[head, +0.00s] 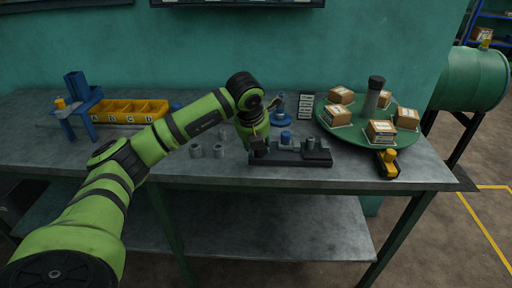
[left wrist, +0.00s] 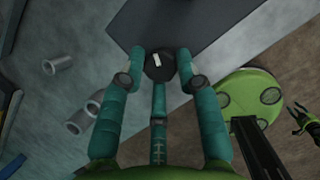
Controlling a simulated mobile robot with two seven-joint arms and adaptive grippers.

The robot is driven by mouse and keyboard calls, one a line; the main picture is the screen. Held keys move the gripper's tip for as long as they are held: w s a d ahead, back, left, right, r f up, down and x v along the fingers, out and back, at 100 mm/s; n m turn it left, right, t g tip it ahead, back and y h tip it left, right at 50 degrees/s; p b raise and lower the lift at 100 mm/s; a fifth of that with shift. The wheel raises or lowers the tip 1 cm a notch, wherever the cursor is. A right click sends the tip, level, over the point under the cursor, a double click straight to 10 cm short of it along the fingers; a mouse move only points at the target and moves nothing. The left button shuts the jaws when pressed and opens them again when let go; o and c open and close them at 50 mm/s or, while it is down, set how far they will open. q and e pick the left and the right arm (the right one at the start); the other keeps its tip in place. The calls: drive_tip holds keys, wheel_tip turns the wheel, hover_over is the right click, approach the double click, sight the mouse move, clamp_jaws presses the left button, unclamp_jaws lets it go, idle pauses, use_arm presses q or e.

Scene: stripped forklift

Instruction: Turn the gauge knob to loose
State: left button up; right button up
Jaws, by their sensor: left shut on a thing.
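The gauge knob (left wrist: 159,73) is a round black knob with a short white mark, seen in the left wrist view. It sits at the end of a dark base (head: 318,160) near the front edge of the workbench. My left gripper (head: 259,151) reaches down over that end in the head view and hides the knob there. In the left wrist view its teal fingers (left wrist: 160,80) surround the knob, and it is shut on it. The white mark is slightly tilted. I cannot read any "loose" label. A small green claw-like shape at the right edge may be my right gripper (left wrist: 302,122).
Several grey cylinders (head: 196,151) stand left of the gripper. Behind are yellow lettered bins (head: 129,119) and a blue stand (head: 77,106). A green round tray (head: 345,132) with small boxes is on the right. The bench (head: 165,165) is clear at front left.

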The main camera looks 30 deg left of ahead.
use_arm(q)
drive_tip(key=n, duration=0.2)
drive_tip(key=n+y, duration=0.1)
drive_tip(key=n+b, duration=0.1)
drive_tip(key=n, duration=0.1)
drive_tip(key=shift+w+d+r+n+g+y, duration=0.2)
drive_tip(key=shift+w+r+n+g+y, duration=0.1)
drive_tip(key=shift+w+r+y, duration=0.1)
drive_tip(key=shift+a, duration=0.1)
drive_tip(key=o, duration=0.8)
drive_tip(key=shift+o, duration=1.4)
drive_tip(key=shift+f, duration=0.2)
drive_tip(key=v, duration=1.2)
drive_tip(key=shift+w, duration=0.15)
